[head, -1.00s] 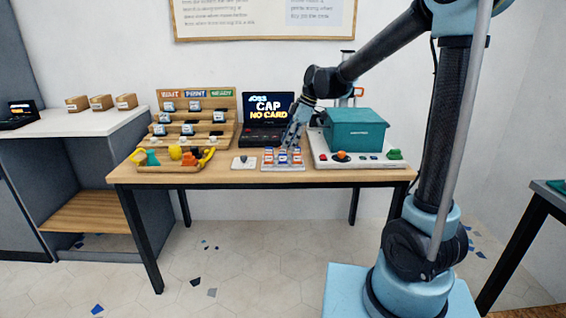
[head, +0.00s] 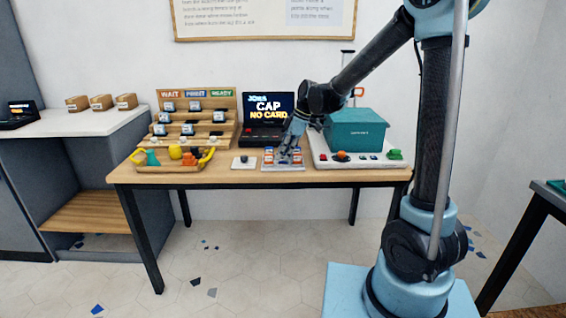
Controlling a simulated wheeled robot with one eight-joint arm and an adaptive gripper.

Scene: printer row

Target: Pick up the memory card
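A clear card holder (head: 283,168) stands at the front middle of the table, with several small red, white and blue pieces that look like memory cards (head: 268,155). I cannot tell which one the task means. My gripper (head: 290,150) points down over the right half of the holder and hides part of its cards. Its fingertips look close to the cards, but contact is not clear. The fingers are too small in this view to show whether they are open or shut.
A black terminal reading "CAP NO CARD" (head: 268,113) stands behind the holder. A teal printer box (head: 355,129) on a white base is close on the right. A small white pad (head: 244,163) and a stepped wooden rack (head: 196,120) are on the left.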

